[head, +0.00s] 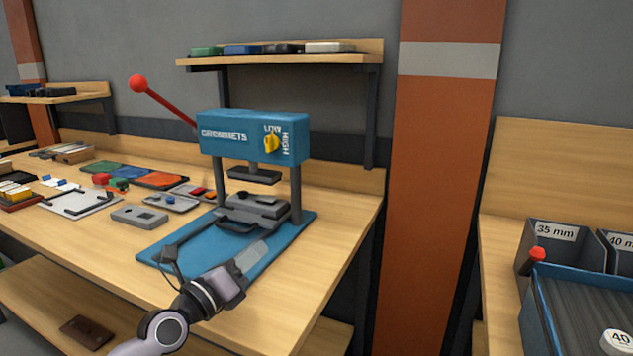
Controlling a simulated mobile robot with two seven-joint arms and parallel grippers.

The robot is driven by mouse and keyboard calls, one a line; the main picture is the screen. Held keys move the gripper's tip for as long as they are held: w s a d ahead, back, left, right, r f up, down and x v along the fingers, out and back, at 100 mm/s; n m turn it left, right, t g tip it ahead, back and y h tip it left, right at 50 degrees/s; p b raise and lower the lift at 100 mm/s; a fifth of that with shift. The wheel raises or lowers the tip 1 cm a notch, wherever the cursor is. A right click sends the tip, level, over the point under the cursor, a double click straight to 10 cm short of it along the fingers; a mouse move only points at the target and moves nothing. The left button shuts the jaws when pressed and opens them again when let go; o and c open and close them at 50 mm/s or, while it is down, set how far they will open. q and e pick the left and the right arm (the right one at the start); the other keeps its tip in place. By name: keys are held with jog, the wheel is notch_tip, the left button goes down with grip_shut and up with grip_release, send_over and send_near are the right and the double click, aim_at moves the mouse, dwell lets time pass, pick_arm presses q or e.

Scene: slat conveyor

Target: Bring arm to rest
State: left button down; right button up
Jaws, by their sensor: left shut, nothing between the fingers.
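My left arm comes in from the bottom of the picture. Its gripper (252,257) is shut and empty over the blue base plate (292,232) of the press. It is in front of the grey lower die (253,211), and I cannot tell whether it touches the plate. The blue press head (225,135) carries a yellow dial (271,141) between the LOW and HIGH marks. A red lever with a ball knob (138,83) slants up to the left. My right gripper is not in view.
The wooden bench (345,208) holds coloured mats (165,180), a white tray (80,199) and a grey block (139,217) to the left. A shelf (280,61) stands behind the press. An orange pillar (440,180) and a blue bin (575,275) are to the right.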

pick_arm(q)
jog(key=s+a+f+n+g+y, duration=0.1)
jog(key=s+a+f+n+y, duration=0.6)
jog(key=n, duration=0.7)
jog(key=s+a+f+n+g+y, duration=0.1)
jog(key=s+a+f+n+y, duration=0.3)
jog(key=s+a+n+y, duration=0.7)
jog(key=s+d+f+n+g+h, duration=0.4)
jog(key=s+f+g, duration=0.15)
jog(key=s, duration=0.45)
jog(key=s+d+f+n+g+h, duration=0.4)
jog(key=s+f+g, duration=0.15)
jog(key=s, duration=0.45)
jog(key=w+d+f+t+h+p, duration=0.1)
jog(key=w+d+f+t+p, duration=0.1)
jog(key=w+f+t, duration=0.3)
jog(key=shift+w+d+f+t, duration=0.2)
jog(key=shift+w+f+t, duration=0.15)
jog(key=shift+f+t, duration=0.7)
jog(key=shift+f, duration=0.1)
